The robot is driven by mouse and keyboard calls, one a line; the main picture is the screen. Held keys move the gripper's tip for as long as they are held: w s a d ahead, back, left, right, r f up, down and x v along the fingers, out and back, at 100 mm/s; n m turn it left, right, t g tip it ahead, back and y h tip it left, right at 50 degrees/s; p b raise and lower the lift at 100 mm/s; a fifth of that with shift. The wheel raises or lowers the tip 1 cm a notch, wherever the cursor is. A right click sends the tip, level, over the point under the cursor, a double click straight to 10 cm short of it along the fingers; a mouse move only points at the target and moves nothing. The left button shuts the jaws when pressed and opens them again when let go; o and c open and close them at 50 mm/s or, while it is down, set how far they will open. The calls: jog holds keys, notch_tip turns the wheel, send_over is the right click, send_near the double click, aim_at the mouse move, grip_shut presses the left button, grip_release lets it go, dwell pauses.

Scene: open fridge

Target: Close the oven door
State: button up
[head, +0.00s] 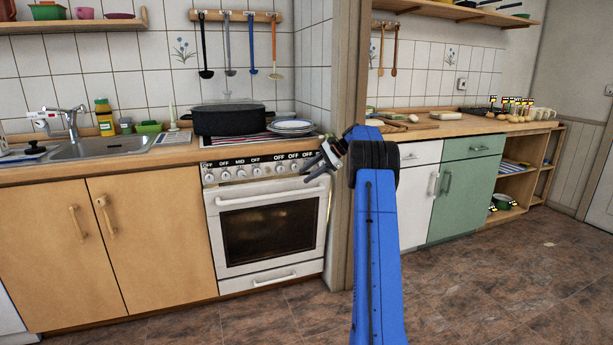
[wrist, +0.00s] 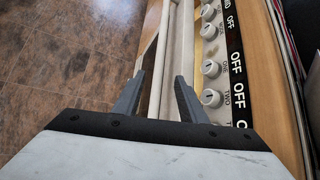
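The white oven (head: 268,270) has a dark glass window in its door (head: 222,225). In the head view the door stands upright and looks shut or nearly shut; I cannot tell if a small gap is left. Its pale bar handle (head: 262,198) runs across the top and also shows in the wrist view (wrist: 153,45). My gripper (head: 322,160) is at the oven's upper right corner, by the control panel. In the wrist view my gripper (wrist: 158,85) has its two fingers apart, with nothing clearly held. The handle lies between or just beyond the fingertips; contact is unclear.
The control panel knobs (wrist: 211,67) are close to the right finger. A black pot (head: 228,121) and stacked plates (head: 291,127) stand on top of the stove. A wooden post (head: 343,240) rises right of the oven. The tiled floor (head: 250,320) in front is clear.

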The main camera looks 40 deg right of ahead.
jog(key=shift+w+a, duration=0.1)
jog(key=shift+a, duration=0.05)
jog(key=c, duration=0.8)
jog(key=a+h, duration=0.1)
jog(key=a+f+m+t+h, duration=0.1)
jog(key=a+h, duration=0.1)
jog(key=w+a+h, duration=0.1)
jog(key=a+h, duration=0.1)
jog(key=shift+w+f+m+t, duration=0.1)
jog(key=shift+f+m+t, duration=0.1)
jog(key=shift+m+t, duration=0.2)
grip_shut()
jog(key=s+a+r+t+h, duration=0.2)
jog(key=s+a+h, duration=0.3)
jog(key=h, duration=0.1)
send_near(283, 185)
jog(key=x, duration=0.4)
jog(key=shift+s+d+f, duration=0.15)
jog(key=shift+s+f, duration=0.05)
jog(key=shift+f, duration=0.3)
jog(key=shift+w+d+r, duration=0.1)
jog(key=shift+w+d, duration=0.1)
jog(key=shift+w, duration=0.5)
